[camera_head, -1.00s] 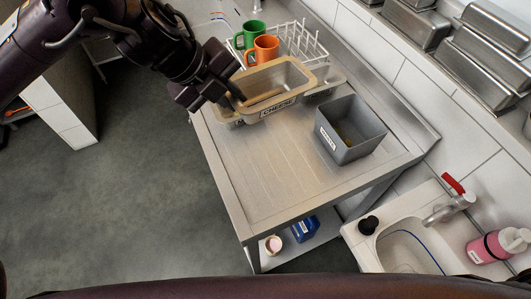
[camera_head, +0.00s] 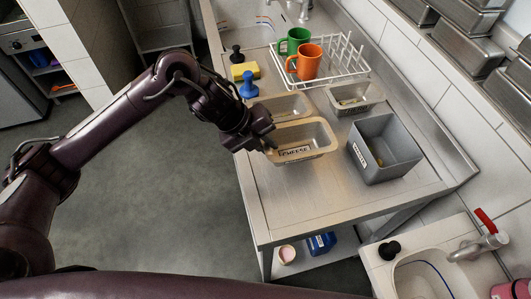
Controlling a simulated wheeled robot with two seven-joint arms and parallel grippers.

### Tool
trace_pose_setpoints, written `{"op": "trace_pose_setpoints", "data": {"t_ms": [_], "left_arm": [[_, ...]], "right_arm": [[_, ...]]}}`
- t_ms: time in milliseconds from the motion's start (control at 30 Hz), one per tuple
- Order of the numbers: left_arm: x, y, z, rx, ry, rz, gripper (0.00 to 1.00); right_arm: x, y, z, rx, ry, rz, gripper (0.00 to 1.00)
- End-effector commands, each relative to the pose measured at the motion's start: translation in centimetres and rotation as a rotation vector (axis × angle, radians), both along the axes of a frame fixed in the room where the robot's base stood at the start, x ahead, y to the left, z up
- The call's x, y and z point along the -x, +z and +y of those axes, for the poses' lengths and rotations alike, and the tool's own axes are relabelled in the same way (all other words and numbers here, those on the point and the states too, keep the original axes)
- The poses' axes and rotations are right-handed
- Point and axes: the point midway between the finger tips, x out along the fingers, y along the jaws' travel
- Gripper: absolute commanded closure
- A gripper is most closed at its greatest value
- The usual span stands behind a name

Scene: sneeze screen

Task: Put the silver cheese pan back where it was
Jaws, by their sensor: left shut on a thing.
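The silver cheese pan (camera_head: 318,147) is a shallow metal pan with a "CHEESE" label on its front wall. It is at the left-middle of the steel drainboard (camera_head: 290,205). My left gripper (camera_head: 268,142) is shut on its left end. I cannot tell whether the pan touches the drainboard. Part of its left rim is hidden by the gripper. My right gripper is not in view.
Another metal pan (camera_head: 283,106) is just behind the cheese pan. A smaller labelled pan (camera_head: 372,95) and a grey bin (camera_head: 396,150) stand to the right. A white rack (camera_head: 345,62) holds a green mug (camera_head: 294,39) and an orange mug (camera_head: 305,66). The drainboard's front is clear.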

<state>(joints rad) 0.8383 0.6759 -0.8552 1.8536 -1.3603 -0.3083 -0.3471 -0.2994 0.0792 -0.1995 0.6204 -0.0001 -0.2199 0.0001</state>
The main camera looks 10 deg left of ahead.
Motion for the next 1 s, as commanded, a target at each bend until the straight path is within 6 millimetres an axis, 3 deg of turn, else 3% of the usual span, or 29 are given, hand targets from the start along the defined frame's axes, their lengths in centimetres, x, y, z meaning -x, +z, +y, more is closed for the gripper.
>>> {"op": "trace_pose_setpoints", "data": {"t_ms": [400,633,667,800,1000], "left_arm": [[0.0,-4.5,0.0,0.002,0.001,-0.002,1.0],[0.0,-4.7,0.0,0.0,0.0,-0.002,1.0],[0.1,-4.9,0.1,-0.003,-0.001,0.001,0.83],[0.0,-4.8,0.0,-0.002,0.0,0.001,0.65],[0.0,-4.8,0.0,-0.001,0.0,0.0,0.65]], "right_arm": [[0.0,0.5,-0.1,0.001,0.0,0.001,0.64],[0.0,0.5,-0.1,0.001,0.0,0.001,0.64],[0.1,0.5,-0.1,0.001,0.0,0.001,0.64],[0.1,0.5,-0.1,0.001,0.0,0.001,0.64],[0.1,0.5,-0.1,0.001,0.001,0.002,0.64]]}}
